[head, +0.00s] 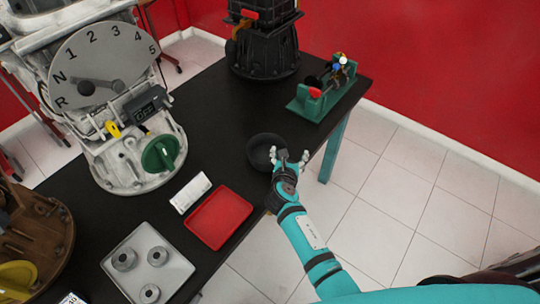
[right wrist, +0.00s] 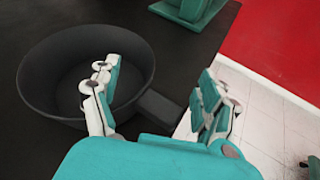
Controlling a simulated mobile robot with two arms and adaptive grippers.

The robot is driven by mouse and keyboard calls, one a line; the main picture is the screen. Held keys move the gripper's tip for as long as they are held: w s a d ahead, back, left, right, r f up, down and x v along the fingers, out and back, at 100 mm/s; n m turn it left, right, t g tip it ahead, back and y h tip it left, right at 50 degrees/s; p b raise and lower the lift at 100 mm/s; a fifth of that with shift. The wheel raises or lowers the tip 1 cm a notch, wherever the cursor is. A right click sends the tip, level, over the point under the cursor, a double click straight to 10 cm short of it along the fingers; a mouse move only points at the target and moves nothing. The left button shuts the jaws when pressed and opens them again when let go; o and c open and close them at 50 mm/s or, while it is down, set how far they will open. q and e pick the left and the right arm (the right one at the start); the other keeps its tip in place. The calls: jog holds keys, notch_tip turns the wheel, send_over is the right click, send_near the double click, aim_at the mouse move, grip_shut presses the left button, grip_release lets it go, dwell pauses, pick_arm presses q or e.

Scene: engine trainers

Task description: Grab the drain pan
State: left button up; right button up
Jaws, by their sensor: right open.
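The drain pan is a round black bowl with a stubby handle. It sits on the black table near its right edge in the head view (head: 263,144), and fills the left of the right wrist view (right wrist: 50,72). My right gripper (head: 290,158) is open at the pan's handle side. In the right wrist view its fingers (right wrist: 160,95) stand apart, with the pan's handle (right wrist: 158,107) between them. The left finger overlaps the pan's rim in that view; I cannot tell whether it touches. My left gripper is not in view.
On the black table (head: 218,110) are a red tray (head: 219,217), a white label (head: 190,192), a grey plate with round parts (head: 147,262), a large gearbox trainer (head: 105,85), a dark engine unit (head: 263,45) and a green stand (head: 322,95). Bare table surrounds the pan's left.

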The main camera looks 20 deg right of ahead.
grip_shut()
dwell(0.4)
